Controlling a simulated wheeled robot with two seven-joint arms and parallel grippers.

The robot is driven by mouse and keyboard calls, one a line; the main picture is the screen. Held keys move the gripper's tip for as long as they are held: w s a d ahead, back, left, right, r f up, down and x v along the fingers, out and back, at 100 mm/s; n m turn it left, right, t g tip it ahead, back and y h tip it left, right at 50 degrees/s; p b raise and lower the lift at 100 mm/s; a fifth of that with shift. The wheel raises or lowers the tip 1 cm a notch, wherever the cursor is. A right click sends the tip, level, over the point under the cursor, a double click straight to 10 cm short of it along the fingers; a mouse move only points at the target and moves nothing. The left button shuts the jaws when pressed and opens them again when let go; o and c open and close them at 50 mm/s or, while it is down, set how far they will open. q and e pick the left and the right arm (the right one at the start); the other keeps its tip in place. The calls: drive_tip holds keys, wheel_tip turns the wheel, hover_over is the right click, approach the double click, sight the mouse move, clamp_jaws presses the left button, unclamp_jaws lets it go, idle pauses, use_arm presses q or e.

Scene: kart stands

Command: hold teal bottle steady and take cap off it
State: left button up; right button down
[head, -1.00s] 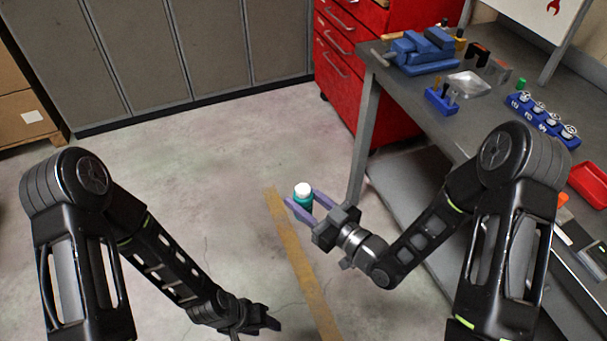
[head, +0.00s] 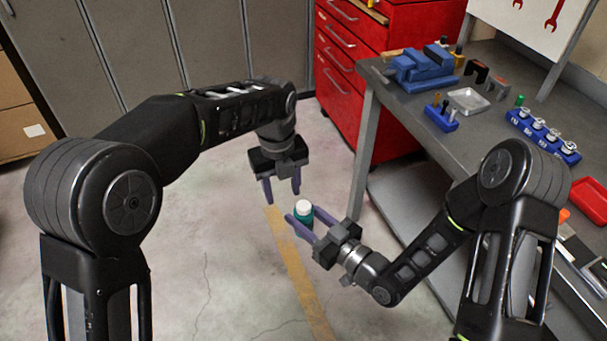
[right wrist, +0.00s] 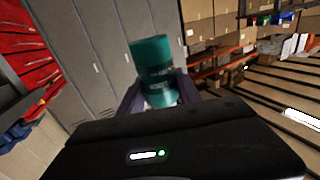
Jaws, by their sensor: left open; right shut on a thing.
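The teal bottle (head: 303,216) with a white cap (head: 304,206) is held upright in the air by my right gripper (head: 302,223), whose two fingers are shut on its sides. In the right wrist view the teal bottle (right wrist: 156,62) stands between the fingers, and its cap cannot be made out there. My left gripper (head: 282,190) is open and empty, its fingers pointing down. It is just above and to the left of the bottle, apart from the cap.
A grey workbench (head: 408,108) on the right carries a blue vise (head: 420,66), a blue rack (head: 541,132) and a red tray (head: 592,194). A red tool cabinet (head: 340,83) and grey lockers (head: 150,50) stand behind. The floor below my grippers is clear.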

sight(303, 205)
use_arm(q)
drive_tip(key=s+d+r+m, duration=0.1)
drive_tip(key=r, duration=0.1)
drive_tip(key=s+d+r+m, duration=0.1)
drive_tip(key=d+r+m, duration=0.1)
drive_tip(key=s+d+r+m, duration=0.1)
drive_tip(key=r+m, duration=0.1)
drive_tip(key=r, duration=0.1)
drive_tip(key=shift+d, duration=0.25)
drive_tip(key=shift+f, duration=4)
clamp_jaws()
